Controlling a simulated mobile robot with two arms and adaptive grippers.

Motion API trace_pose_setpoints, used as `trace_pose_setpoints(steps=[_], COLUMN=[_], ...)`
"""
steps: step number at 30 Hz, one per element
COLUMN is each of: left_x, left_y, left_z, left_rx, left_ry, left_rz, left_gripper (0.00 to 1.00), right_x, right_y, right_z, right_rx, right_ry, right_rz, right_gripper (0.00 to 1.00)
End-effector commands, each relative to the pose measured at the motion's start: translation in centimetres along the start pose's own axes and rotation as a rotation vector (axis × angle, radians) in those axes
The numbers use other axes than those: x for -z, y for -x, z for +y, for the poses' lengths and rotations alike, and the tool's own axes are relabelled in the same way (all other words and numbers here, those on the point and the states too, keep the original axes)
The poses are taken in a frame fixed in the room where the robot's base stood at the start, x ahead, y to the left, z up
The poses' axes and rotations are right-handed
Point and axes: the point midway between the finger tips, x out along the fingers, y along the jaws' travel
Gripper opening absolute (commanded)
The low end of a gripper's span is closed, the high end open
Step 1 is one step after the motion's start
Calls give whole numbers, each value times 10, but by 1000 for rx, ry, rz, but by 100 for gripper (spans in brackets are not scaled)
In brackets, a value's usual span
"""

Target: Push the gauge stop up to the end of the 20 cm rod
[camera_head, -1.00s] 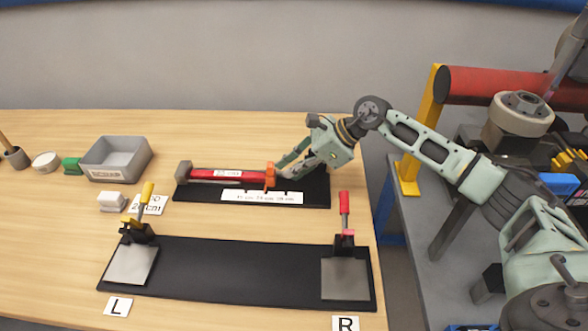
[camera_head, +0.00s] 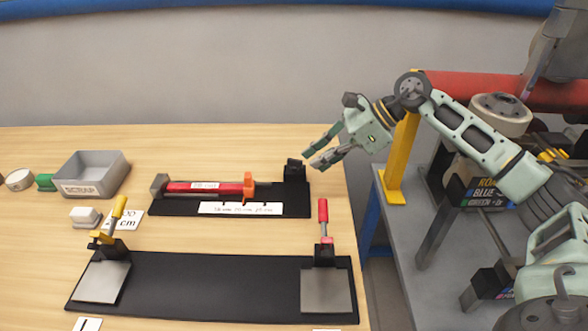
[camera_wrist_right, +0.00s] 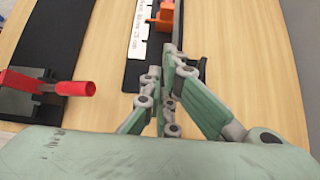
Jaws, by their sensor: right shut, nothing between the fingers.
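The red rod (camera_head: 200,188) with a white label lies on the black gauge base (camera_head: 180,208), its left end by a grey end block (camera_head: 159,185). The orange gauge stop (camera_head: 249,188) stands upright at the rod's right end; I cannot tell whether a thin gap is left. In the right wrist view the stop (camera_wrist_right: 172,20) shows beyond the fingers. My right gripper (camera_head: 308,158) is shut and empty, above and right of the stop, near the base's right end, apart from the stop. My left gripper is not in view.
A black block (camera_head: 295,171) stands at the gauge's right end, and a white scale strip (camera_head: 240,208) runs along its front. In front lies a black board (camera_head: 220,280) with yellow-handled (camera_head: 120,207) and red-handled (camera_head: 323,212) clamps. A grey scrap bin (camera_head: 92,175) stands left.

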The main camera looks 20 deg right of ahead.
Motion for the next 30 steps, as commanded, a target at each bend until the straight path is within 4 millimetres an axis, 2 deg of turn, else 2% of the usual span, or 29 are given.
trace_pose_setpoints(steps=[1, 4, 8, 21, 24, 30], left_x=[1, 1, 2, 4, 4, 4], left_y=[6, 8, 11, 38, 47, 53], left_z=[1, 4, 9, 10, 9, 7], left_rx=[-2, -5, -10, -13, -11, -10], left_ry=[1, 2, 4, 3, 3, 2], left_rz=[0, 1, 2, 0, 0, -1], left_gripper=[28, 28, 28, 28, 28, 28], right_x=[1, 2, 2, -2, -16, -26], right_y=[1, -2, -14, -103, -112, -127], right_z=[1, 1, 1, 2, 1, 0], right_rx=[-3, 0, -3, -3, -1, 1], right_ry=[-3, -1, 0, -1, 1, 0], right_rz=[-9, -22, -23, -23, -24, -23], right_gripper=[0, 0, 0, 0, 0, 0])
